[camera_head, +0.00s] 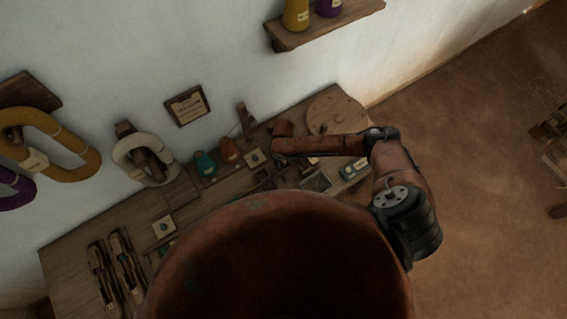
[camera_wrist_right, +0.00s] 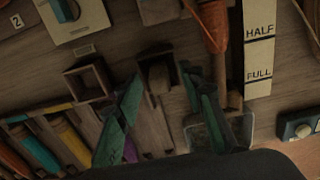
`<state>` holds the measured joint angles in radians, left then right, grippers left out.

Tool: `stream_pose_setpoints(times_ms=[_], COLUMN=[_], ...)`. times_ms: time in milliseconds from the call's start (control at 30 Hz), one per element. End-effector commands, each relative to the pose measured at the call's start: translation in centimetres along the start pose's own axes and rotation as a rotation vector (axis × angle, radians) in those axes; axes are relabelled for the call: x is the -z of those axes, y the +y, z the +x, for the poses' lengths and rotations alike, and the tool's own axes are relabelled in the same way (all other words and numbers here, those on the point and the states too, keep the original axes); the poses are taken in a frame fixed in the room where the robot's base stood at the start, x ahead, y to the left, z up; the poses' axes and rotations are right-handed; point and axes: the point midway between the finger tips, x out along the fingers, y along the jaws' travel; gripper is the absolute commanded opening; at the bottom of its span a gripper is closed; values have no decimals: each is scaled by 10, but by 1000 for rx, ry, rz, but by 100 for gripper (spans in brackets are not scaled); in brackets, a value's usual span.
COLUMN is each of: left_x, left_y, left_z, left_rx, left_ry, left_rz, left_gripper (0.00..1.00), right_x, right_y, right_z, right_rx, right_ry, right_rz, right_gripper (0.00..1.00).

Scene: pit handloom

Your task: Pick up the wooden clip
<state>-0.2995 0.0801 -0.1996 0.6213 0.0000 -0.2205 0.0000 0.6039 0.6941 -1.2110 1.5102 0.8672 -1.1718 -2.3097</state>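In the right wrist view, a small light-brown wooden piece (camera_wrist_right: 158,78), which looks like the wooden clip, sits in a narrow dark wooden holder (camera_wrist_right: 172,68) on the bench. My right gripper (camera_wrist_right: 162,92) is open, with one green-grey finger on each side of the holder. Nothing shows gripped between the fingers, and I cannot tell whether they touch the holder. In the head view my right arm (camera_head: 325,145) reaches over the bench, and the clip is too small or hidden to make out. My left gripper is not in view.
The wooden bench (camera_head: 75,245) runs along the white wall. In the wrist view, an orange cone-shaped thing (camera_wrist_right: 212,25) and a HALF/FULL strip (camera_wrist_right: 259,50) lie close on the right. An empty square box (camera_wrist_right: 88,82) and colored spools (camera_wrist_right: 40,150) are on the left.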

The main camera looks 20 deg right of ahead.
Motion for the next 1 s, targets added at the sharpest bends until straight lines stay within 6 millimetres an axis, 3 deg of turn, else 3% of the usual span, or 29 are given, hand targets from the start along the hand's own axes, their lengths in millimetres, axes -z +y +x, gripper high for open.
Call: stream_pose_setpoints(times_ms=[267,733,1000], left_x=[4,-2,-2], left_y=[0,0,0], left_z=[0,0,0], left_rx=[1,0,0], left_ry=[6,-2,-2], left_rz=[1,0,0], left_gripper=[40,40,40], right_x=[-1,-1,-1], right_y=[0,1,0], right_z=[3,2,2], right_rx=[0,0,0], right_ry=[-1,-1,-1], right_rz=[-1,-1,-1], right_gripper=[36,3,2])
